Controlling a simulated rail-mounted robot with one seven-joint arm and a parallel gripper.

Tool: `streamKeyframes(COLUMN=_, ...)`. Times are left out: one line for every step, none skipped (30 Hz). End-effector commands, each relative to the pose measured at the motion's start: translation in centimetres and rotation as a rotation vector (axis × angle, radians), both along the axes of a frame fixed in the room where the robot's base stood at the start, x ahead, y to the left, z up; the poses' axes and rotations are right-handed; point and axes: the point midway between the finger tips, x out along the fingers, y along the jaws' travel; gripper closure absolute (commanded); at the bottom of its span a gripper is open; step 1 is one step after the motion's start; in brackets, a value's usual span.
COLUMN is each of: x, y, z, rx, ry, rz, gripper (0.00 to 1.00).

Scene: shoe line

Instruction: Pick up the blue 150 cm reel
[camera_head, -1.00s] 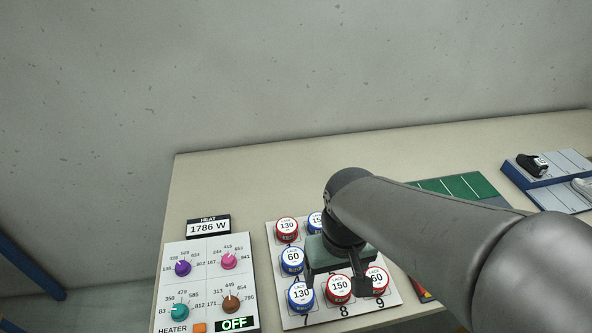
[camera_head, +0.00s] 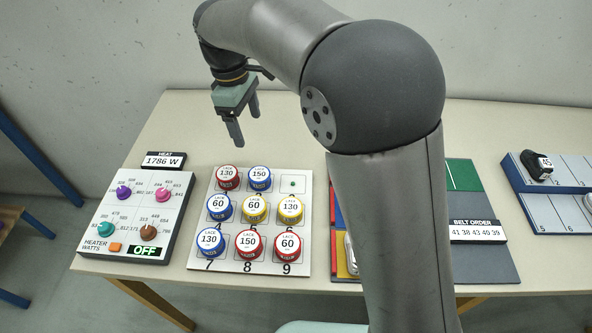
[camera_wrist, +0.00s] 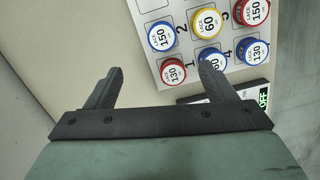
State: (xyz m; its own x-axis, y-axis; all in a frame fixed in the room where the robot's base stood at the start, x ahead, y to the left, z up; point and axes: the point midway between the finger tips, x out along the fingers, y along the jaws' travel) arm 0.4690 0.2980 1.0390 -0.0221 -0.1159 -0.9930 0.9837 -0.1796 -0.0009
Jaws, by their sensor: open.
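The blue 150 reel (camera_head: 259,179) stands in the back row of the white reel board (camera_head: 292,255), right of the red 130 reel (camera_head: 228,178). Its label reads LACE 150. In the wrist view the blue 150 reel (camera_wrist: 162,37) lies beyond the fingers, between and ahead of them. My gripper (camera_head: 246,127) is open and empty, in the air behind the board's back row and apart from the reels. In the wrist view my gripper (camera_wrist: 158,78) has its right finger covering part of the blue 60 reel (camera_wrist: 215,64).
Other reels stand close by, including a yellow 60 reel (camera_head: 255,209) and a red 150 reel (camera_head: 248,244). The back right slot (camera_head: 292,184) is empty. A heater panel (camera_head: 137,216) is at left. The tabletop behind the board is clear.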

Motion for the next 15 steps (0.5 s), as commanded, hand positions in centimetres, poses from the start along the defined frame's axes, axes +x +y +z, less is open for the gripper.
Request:
streamKeyframes(x=0.0, y=0.5, z=-0.3, rx=-0.003, ry=0.001, rz=0.016, gripper=0.23)
streamKeyframes(x=0.0, y=0.5, z=-0.6, rx=-0.004, ry=0.002, rz=0.02, gripper=0.23)
streamKeyframes(x=0.0, y=0.5, z=-1.1, rx=-0.004, ry=0.003, rz=0.022, gripper=0.23)
streamKeyframes(x=0.0, y=0.4, z=-1.6, rx=-0.004, ry=0.003, rz=0.021, gripper=0.23)
streamKeyframes(x=0.0, y=0.3, z=-2.1, rx=-0.005, ry=0.004, rz=0.02, gripper=0.23)
streamKeyframes(x=-0.1, y=0.1, z=-3.0, rx=-0.005, ry=0.004, rz=0.019, gripper=0.23)
streamKeyframes(x=-0.1, y=0.1, z=-3.6, rx=-0.006, ry=0.005, rz=0.019, gripper=0.23)
streamKeyframes(x=-0.1, y=0.0, z=-4.3, rx=-0.005, ry=0.005, rz=0.018, gripper=0.23)
streamKeyframes(x=-0.1, y=-0.2, z=-5.2, rx=-0.005, ry=0.004, rz=0.018, gripper=0.23)
streamKeyframes(x=-0.1, y=-0.2, z=-5.8, rx=-0.005, ry=0.004, rz=0.017, gripper=0.23)
streamKeyframes(x=-0.1, y=-0.3, z=-6.4, rx=-0.005, ry=0.004, rz=0.017, gripper=0.23)
streamKeyframes(x=-0.2, y=-0.4, z=-7.3, rx=-0.006, ry=0.003, rz=0.017, gripper=0.23)
streamKeyframes(x=-0.2, y=-0.5, z=-8.0, rx=-0.006, ry=0.004, rz=0.017, gripper=0.23)
streamKeyframes(x=-0.2, y=-0.6, z=-8.6, rx=-0.005, ry=0.004, rz=0.017, gripper=0.23)
streamKeyframes(x=-0.2, y=-0.7, z=-9.3, rx=-0.004, ry=0.004, rz=0.016, gripper=0.23)
